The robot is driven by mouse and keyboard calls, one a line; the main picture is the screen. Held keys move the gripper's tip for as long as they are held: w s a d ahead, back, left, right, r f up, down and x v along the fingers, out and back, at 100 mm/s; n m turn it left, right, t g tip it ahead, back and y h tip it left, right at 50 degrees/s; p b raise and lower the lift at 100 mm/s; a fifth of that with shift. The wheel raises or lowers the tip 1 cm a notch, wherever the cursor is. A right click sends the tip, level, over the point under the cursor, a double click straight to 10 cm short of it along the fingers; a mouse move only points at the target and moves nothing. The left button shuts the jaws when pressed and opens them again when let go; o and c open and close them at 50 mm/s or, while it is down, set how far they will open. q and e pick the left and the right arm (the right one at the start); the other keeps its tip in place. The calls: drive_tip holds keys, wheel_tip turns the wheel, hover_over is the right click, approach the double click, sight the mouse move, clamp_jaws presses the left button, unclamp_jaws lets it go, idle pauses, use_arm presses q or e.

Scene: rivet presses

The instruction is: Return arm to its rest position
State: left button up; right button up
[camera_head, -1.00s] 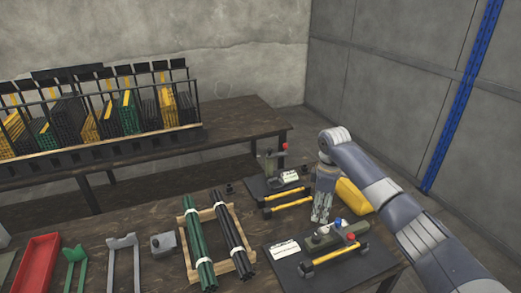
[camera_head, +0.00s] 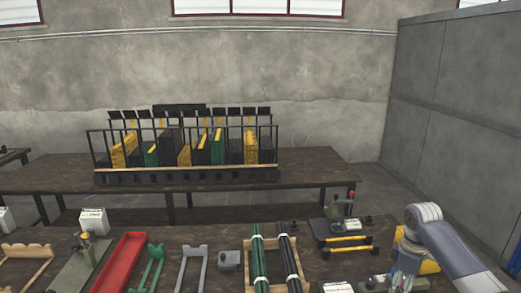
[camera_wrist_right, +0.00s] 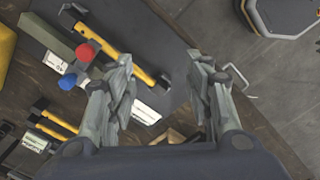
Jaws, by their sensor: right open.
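My right arm (camera_head: 446,250) comes in from the lower right in the head view. Its gripper (camera_head: 402,284) points down over the right end of the near bench, partly cut off by the bottom edge. In the right wrist view the gripper (camera_wrist_right: 163,95) is open, with nothing between its fingers. My left gripper is not in view.
In the head view, another press (camera_head: 343,225) stands left of my right arm. Green and black rods (camera_head: 272,262) lie in a wooden cradle (camera_head: 249,279). A red tray (camera_head: 122,262) is further left. A rack of colored parts (camera_head: 185,176) stands on the back table.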

drive_tip(key=s+a+f+t, duration=0.1)
drive_tip(key=s+a+f, duration=1.4)
drive_tip(key=s+a, duration=0.15)
drive_tip(key=s+r+m+t, duration=0.1)
drive_tip(key=s+r+m, duration=0.25)
drive_tip(key=s, duration=0.55)
drive_tip(key=s+r+m+t, duration=0.2)
drive_tip(key=s+m, duration=0.3)
drive_tip(key=s, duration=0.4)
wheel_tip(320, 180, down, 26)
drive_tip(key=s+g, duration=0.1)
drive_tip(key=g, duration=0.1)
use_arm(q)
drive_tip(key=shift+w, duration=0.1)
use_arm(e)
drive_tip(key=s+d+f+g, duration=0.1)
drive_tip(key=s+d+f, duration=0.1)
drive_tip(key=s+f, duration=1.5)
drive_tip(key=shift+s+d+n, duration=0.15)
drive_tip(key=shift+s+n, duration=0.05)
drive_tip(key=shift+n, duration=0.25)
